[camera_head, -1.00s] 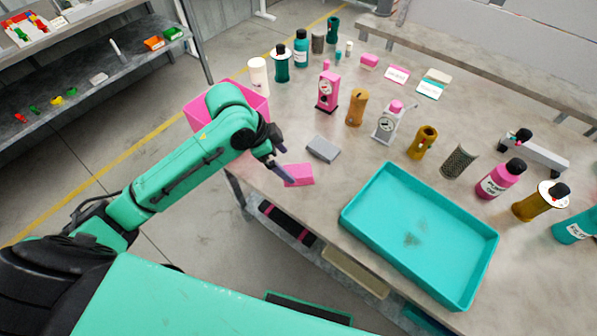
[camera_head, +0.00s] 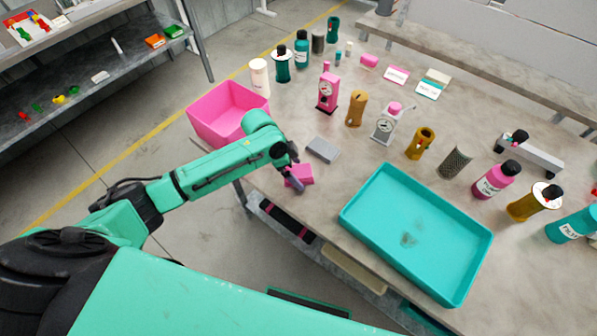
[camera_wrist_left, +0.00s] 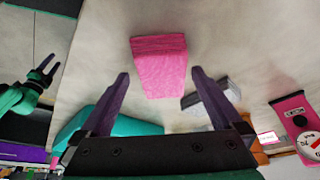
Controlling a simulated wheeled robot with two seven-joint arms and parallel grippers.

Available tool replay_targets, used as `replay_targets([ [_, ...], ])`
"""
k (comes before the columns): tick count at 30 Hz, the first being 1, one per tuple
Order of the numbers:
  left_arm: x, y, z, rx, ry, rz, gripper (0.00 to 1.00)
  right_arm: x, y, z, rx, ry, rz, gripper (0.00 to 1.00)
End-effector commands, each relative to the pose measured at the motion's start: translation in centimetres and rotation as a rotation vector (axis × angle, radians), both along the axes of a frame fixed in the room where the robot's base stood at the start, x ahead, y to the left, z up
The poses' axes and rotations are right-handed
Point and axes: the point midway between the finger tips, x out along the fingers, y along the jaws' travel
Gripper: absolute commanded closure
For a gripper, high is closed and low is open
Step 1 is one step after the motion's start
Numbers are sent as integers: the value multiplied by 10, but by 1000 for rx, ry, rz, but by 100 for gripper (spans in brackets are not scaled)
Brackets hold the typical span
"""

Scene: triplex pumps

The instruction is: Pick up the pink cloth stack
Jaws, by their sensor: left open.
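The pink cloth stack (camera_head: 301,174) lies on the table near its left front edge. In the left wrist view the pink cloth stack (camera_wrist_left: 159,66) shows ahead of and between the two fingertips. My left gripper (camera_head: 291,181) is right at the stack in the head view and partly covers its left side. In the left wrist view my left gripper (camera_wrist_left: 160,78) is open, with a dark finger on either side and nothing held. My right gripper (camera_wrist_left: 42,68) shows at the left of the left wrist view, away from the stack, with its fingers apart.
A grey block (camera_head: 322,149) lies just behind the stack. A teal tray (camera_head: 420,285) stands to the right. A pink bin (camera_head: 215,118) is at the table's left end. Pumps and several bottles stand farther back.

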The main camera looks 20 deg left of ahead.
Motion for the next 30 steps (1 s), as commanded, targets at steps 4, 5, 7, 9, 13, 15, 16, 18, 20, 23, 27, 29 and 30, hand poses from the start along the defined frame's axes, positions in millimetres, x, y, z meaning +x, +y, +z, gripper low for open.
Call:
replay_targets([
  [4,1,-1,-3,0,-3,0,0,0,0,0,0,0,0,50],
  [5,1,-1,-3,0,-2,0,0,0,0,0,0,0,0,50],
  [7,1,-1,-3,0,-2,0,12,0,0,0,0,0,0,50],
  [9,1,-1,-3,0,-2,0,38,0,0,0,0,0,0,50],
  [13,1,-1,-2,0,-2,1,80,0,0,0,0,0,0,50],
  [15,1,-1,-2,0,-2,1,88,0,0,0,0,0,0,50],
  [16,1,-1,-2,0,-2,1,88,0,0,0,0,0,0,50],
  [18,1,-1,-2,0,-2,1,88,0,0,0,0,0,0,50],
  [20,1,-1,-1,0,-2,1,88,0,0,0,0,0,0,50],
  [23,1,-1,4,0,-2,0,88,0,0,-1,0,0,0,50],
  [27,2,-1,26,-1,-7,-1,88,0,0,-3,0,1,0,50],
  [29,2,-1,44,-2,-8,0,88,0,0,-5,0,1,0,50],
  [30,2,-1,58,0,-10,-2,88,0,0,-7,0,1,0,50],
])
